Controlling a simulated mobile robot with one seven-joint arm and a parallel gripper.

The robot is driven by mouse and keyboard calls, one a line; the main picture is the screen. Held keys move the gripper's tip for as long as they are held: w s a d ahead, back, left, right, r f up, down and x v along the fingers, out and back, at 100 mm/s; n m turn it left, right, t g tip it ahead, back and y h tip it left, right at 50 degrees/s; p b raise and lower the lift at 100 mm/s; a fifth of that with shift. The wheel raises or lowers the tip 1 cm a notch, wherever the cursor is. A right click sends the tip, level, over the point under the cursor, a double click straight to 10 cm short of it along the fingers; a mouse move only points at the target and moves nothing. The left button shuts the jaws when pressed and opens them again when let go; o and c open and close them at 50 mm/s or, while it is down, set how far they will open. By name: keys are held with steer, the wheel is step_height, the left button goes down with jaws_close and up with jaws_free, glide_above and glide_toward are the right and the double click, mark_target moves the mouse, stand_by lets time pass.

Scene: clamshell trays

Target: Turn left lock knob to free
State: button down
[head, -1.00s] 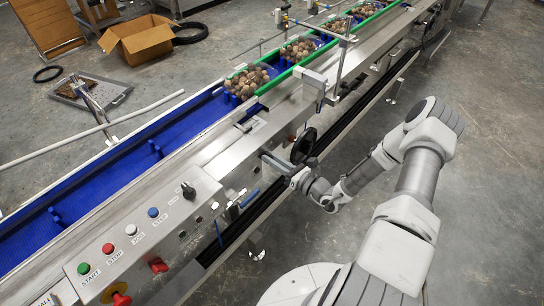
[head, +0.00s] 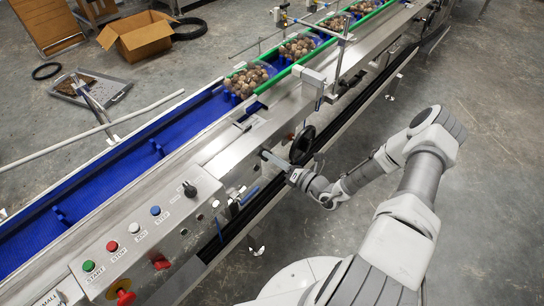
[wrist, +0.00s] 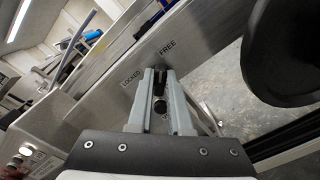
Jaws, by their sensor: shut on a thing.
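My gripper (wrist: 159,72) is at the steel side plate of the conveyor, its two grey fingers shut on a small dark lock knob (wrist: 158,78). The knob is mostly hidden between the fingers. The word LOCKED (wrist: 131,77) is printed left of the fingertips and FREE (wrist: 168,47) above and to the right. I cannot tell which way the knob points. In the head view my gripper (head: 264,155) reaches the conveyor's near side from the right, and the knob is too small to make out there.
A black handwheel (head: 302,145) stands close to the right of my gripper; it is large in the wrist view (wrist: 285,50). A button panel (head: 140,245) is at lower left. Clamshell trays (head: 247,80) sit on the blue belt (head: 110,190). Open floor lies right of the conveyor.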

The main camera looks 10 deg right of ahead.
stand_by(0.3)
steer(key=c, duration=0.8)
jaws_free()
steer(key=shift+c, duration=0.2)
steer(key=p+v, duration=0.1)
steer(key=v, duration=1.6)
steer(key=shift+s+d, duration=0.15)
steer(key=shift+s, duration=0.05)
